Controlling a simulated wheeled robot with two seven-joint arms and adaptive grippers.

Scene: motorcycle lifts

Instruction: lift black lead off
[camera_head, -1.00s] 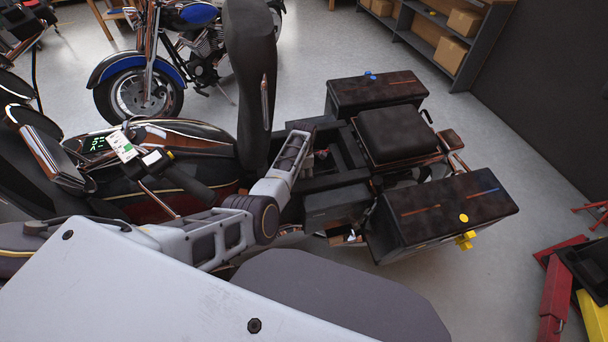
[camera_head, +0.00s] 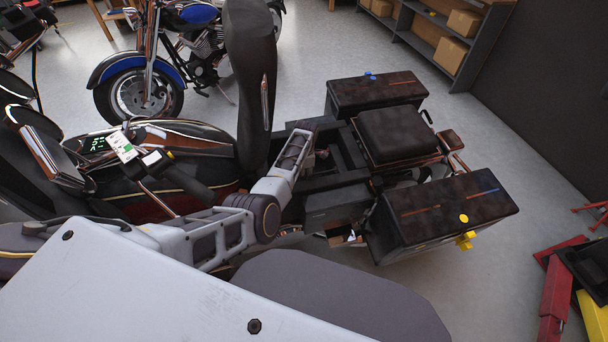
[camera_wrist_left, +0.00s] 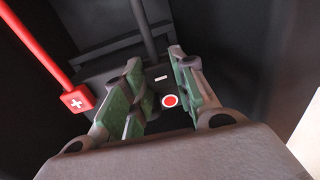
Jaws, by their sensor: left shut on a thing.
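The black lead (camera_wrist_left: 145,30) comes down from the top middle of the left wrist view to a dark end with a white minus mark (camera_wrist_left: 160,78). My left gripper (camera_wrist_left: 160,92), with green finger pads, is shut on this dark end; the fingers stand either side of it. The red lead (camera_wrist_left: 38,50), with a red end marked by a white cross (camera_wrist_left: 77,99), is left of the fingers. In the head view my left arm reaches into the open space under the raised seat (camera_head: 250,75). My right gripper is out of view.
Dark frame walls close in around the left gripper. Right of it are the rear box (camera_head: 445,212), far box (camera_head: 376,93) and black pad (camera_head: 396,135). A blue motorcycle (camera_head: 150,70) stands behind.

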